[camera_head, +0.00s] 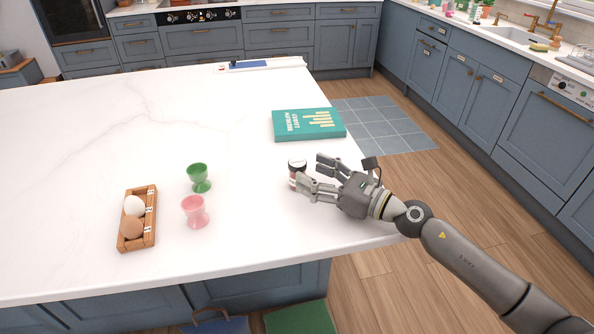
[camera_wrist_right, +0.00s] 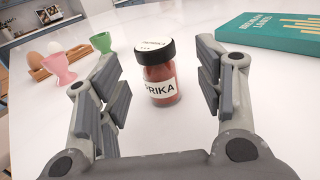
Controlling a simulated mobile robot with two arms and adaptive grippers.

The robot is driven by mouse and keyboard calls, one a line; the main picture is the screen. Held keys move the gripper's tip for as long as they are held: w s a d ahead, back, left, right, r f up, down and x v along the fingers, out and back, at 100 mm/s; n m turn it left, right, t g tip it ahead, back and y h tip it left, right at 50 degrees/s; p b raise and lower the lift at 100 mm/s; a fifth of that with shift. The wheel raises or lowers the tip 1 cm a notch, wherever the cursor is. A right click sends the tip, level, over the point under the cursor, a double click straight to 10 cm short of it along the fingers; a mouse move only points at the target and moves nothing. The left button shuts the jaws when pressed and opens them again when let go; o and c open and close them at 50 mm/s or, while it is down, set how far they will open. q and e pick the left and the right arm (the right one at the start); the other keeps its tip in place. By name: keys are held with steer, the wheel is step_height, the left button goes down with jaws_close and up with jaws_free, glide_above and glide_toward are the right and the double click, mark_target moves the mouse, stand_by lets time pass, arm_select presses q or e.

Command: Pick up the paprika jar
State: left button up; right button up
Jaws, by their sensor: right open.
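The paprika jar (camera_wrist_right: 162,88) stands upright on the white countertop, with a black lid, red contents and a white label reading "PRIKA". In the head view the jar (camera_head: 296,167) is partly hidden by my right gripper's fingers. My right gripper (camera_head: 313,174) is open, low over the counter near its right edge. In the right wrist view the jar stands between the lines of the two open fingers (camera_wrist_right: 160,85), toward their tips, with space on both sides. My left gripper is not in view.
A teal book (camera_head: 309,124) lies behind the jar. A green egg cup (camera_head: 199,178), a pink egg cup (camera_head: 195,211) and a wooden egg holder (camera_head: 150,240) with two eggs stand to the left. The white counter (camera_head: 250,240) in front is clear.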

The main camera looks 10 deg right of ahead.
mark_target(305, 169)
steer(key=x, duration=0.1)
steer(key=p+x, duration=0.1)
steer(key=x, duration=0.2)
steer(key=shift+w+a+r+p, duration=0.1)
steer(key=shift+a+r+p, duration=0.15)
steer(key=shift+a+p, duration=0.1)
steer(key=shift+w+a+f, duration=0.1)
steer(key=shift+w+f, duration=0.05)
steer(key=c, duration=1.1)
steer(key=shift+c, duration=0.3)
steer(key=shift+r, duration=0.2)
